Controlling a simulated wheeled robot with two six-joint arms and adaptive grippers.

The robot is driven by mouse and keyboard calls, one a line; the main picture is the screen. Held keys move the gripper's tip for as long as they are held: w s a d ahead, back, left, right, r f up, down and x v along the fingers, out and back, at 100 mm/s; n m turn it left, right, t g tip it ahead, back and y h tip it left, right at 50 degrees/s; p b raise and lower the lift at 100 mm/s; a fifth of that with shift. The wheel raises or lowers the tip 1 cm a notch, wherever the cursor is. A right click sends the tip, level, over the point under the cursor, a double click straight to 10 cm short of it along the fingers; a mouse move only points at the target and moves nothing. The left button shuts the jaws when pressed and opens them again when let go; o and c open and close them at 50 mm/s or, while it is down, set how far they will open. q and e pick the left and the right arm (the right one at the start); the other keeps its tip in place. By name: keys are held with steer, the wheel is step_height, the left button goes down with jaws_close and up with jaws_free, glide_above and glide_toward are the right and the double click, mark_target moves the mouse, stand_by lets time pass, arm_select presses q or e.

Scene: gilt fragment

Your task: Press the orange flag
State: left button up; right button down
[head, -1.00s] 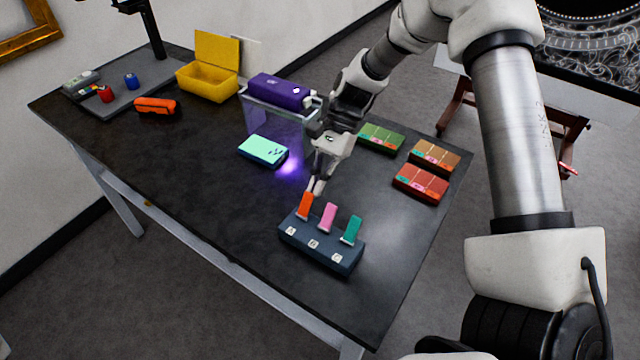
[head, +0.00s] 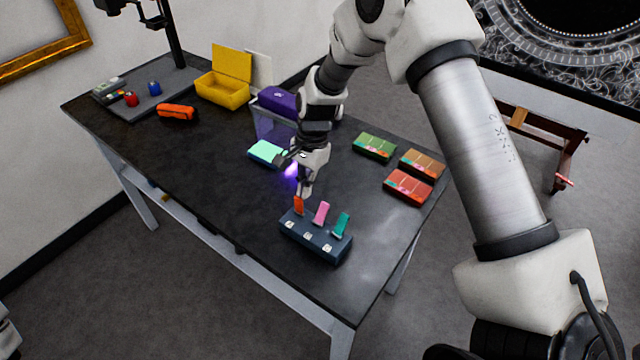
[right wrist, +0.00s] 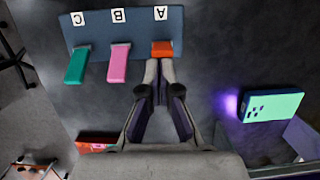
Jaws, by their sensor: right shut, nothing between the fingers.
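The orange flag (head: 299,206) stands at the left end of a dark blue block (head: 316,246), beside the pink flag (head: 321,213) and the teal flag (head: 341,224). It leans differently from those two, and in the right wrist view the orange flag (right wrist: 162,49) looks much shorter than they do, by the label A. My right gripper (head: 304,193) is shut and empty, its tips right at the orange flag. In the right wrist view its fingertips (right wrist: 160,65) sit just below the flag and appear to touch it. My left gripper is not in view.
A mint-green box (head: 267,152) lies near a purple glow behind the gripper. Green (head: 374,146), brown (head: 421,164) and red (head: 408,187) boxes lie to the right. A yellow bin (head: 222,91) and an orange case (head: 177,113) are farther left. The left front tabletop is clear.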

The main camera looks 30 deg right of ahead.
steer(key=shift+s+a+r+h+p, duration=0.2)
steer(key=shift+a+r+h+p, duration=0.1)
steer(key=shift+a+r+h, duration=0.15)
steer(key=shift+a+f+t+h, duration=0.2)
steer(key=shift+t+h, duration=0.15)
steer(key=shift+t, duration=0.05)
steer(key=shift+f+h, duration=0.2)
steer(key=shift+h, duration=0.1)
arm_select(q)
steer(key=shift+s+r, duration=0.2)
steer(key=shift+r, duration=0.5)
arm_select(e)
steer(key=shift+w+f, duration=0.1)
steer(key=shift+w, duration=0.05)
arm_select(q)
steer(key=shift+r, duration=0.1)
arm_select(e)
steer(key=shift+r+p, duration=0.85)
steer(key=shift+r, duration=0.1)
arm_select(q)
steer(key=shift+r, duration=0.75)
arm_select(e)
steer(key=shift+f, duration=0.1)
